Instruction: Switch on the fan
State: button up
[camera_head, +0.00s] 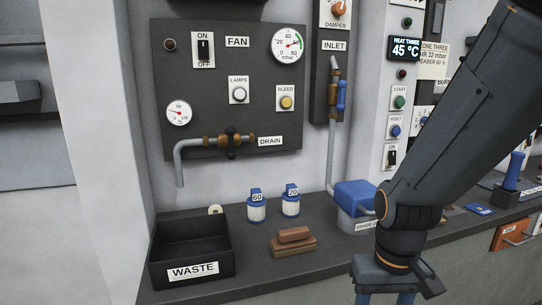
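The fan switch (204,49) is a small black toggle on a white plate marked ON above and OFF below. It sits at the upper left of a dark grey panel (220,88), beside the FAN label (237,42); its lever position is too small to tell. A dark reddish lamp (169,44) left of it looks unlit. My gripper (392,291) is low at the right, well away from the switch, and partly cut off by the bottom edge. Its fingers do not show clearly. Nothing covers the switch.
The panel also carries gauges, LAMPS (239,94) and BLEED (286,102) buttons and a protruding drain pipe (205,142). Below, the ledge holds a black waste bin (191,271), two blue-and-white canisters and bricks (293,245). A blue-lidded container (356,193) stands near my arm.

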aim_at(202, 45)
jog(key=k, duration=1.35)
jog(key=u, duration=0.65)
jog(key=i, duration=1.6)
jog(key=z, duration=0.6)
